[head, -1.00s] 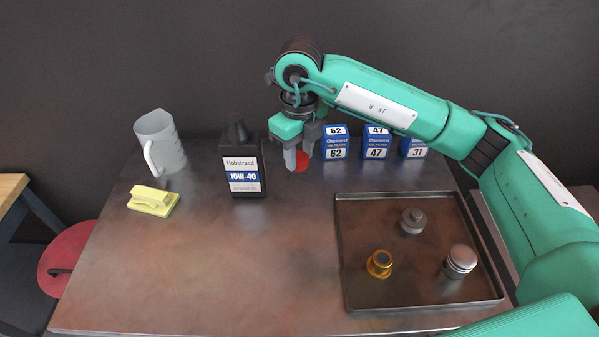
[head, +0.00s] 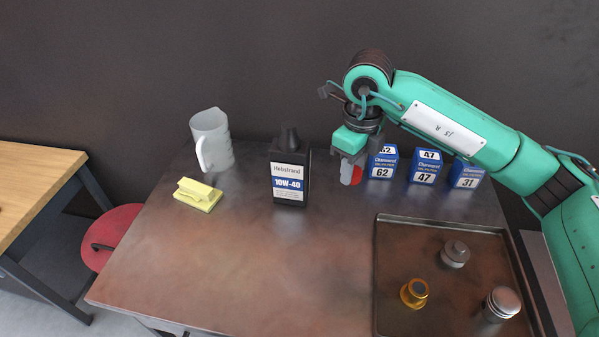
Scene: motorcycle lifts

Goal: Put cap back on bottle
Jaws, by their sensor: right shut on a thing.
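The black oil bottle (head: 290,180), labelled Hobstrand 10W-40, stands upright on the metal table. Its dark neck and top (head: 289,138) point up; I cannot make out the opening. My right gripper (head: 350,173) is to the right of the bottle, apart from it, pointing down. It is shut on the red cap (head: 356,175), which shows partly between and behind the fingers. Whether the cap still touches the table I cannot tell. My left gripper is not in view.
Several blue-and-white oil filter boxes (head: 423,168) stand right of my right gripper. A tray (head: 440,322) with metal parts lies front right. A clear jug (head: 212,142) and a yellow brush-like block (head: 198,194) are left of the bottle. The table's front middle is clear.

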